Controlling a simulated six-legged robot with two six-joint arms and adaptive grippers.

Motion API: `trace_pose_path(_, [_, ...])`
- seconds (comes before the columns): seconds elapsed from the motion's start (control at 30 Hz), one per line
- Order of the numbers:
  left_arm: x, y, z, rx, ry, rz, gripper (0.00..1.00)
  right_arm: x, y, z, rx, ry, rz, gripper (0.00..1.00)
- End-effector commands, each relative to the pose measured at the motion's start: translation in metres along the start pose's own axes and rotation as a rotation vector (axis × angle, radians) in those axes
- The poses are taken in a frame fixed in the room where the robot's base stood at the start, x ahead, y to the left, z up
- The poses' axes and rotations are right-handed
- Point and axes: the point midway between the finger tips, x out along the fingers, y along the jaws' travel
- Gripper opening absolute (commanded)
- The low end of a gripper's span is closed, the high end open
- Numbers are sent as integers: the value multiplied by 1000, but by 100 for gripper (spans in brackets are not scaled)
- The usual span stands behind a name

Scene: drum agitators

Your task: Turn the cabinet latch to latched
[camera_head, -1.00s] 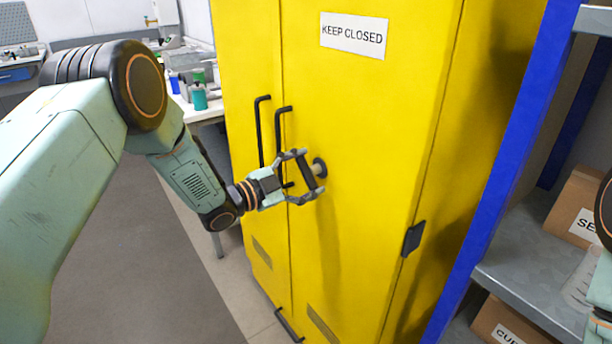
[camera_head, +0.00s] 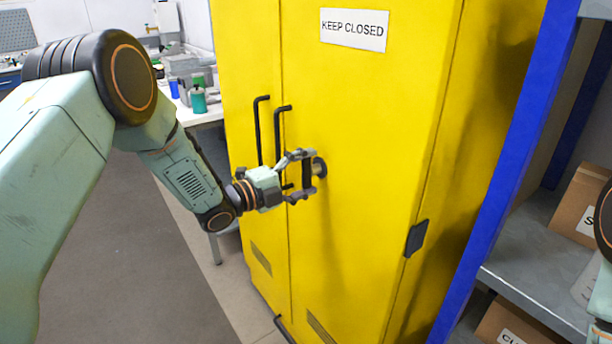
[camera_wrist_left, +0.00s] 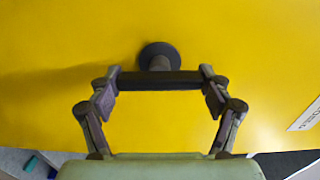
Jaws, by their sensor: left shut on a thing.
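The yellow cabinet (camera_head: 365,120) stands in the middle of the head view, with a white KEEP CLOSED sign (camera_head: 353,30). Its latch (camera_head: 320,168) is a dark bar on a short post with a round dark base on the right door. The latch bar (camera_wrist_left: 160,80) lies level across the left wrist view. My left gripper (camera_head: 306,175) is shut on the bar, with one finger at each end of it. In the head view the bar looks near upright, partly hidden by the fingers. My right gripper is out of view.
Two black door handles (camera_head: 278,140) are just left of the latch. A blue-framed shelf (camera_head: 500,160) with cardboard boxes (camera_head: 585,200) stands at the right. A bench with bottles (camera_head: 198,100) is behind at the left. Grey floor lies below my left arm.

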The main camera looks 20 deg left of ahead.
Motion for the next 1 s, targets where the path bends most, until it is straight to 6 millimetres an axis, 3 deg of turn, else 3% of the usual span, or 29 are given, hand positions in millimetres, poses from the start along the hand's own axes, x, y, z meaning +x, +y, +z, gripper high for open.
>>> trace_pose_path(0.67, [1, -1, 0, 57, 2, -3, 47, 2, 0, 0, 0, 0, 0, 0])
trace_pose_path(0.7, [1, -1, 0, 57, 2, -3, 82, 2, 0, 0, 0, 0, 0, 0])
trace_pose_path(0.9, [0, -1, 0, 54, 1, -1, 99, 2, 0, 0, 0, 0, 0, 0])
trace_pose_path(1.0, [0, 0, 0, 53, 1, 0, 100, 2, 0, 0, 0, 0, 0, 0])
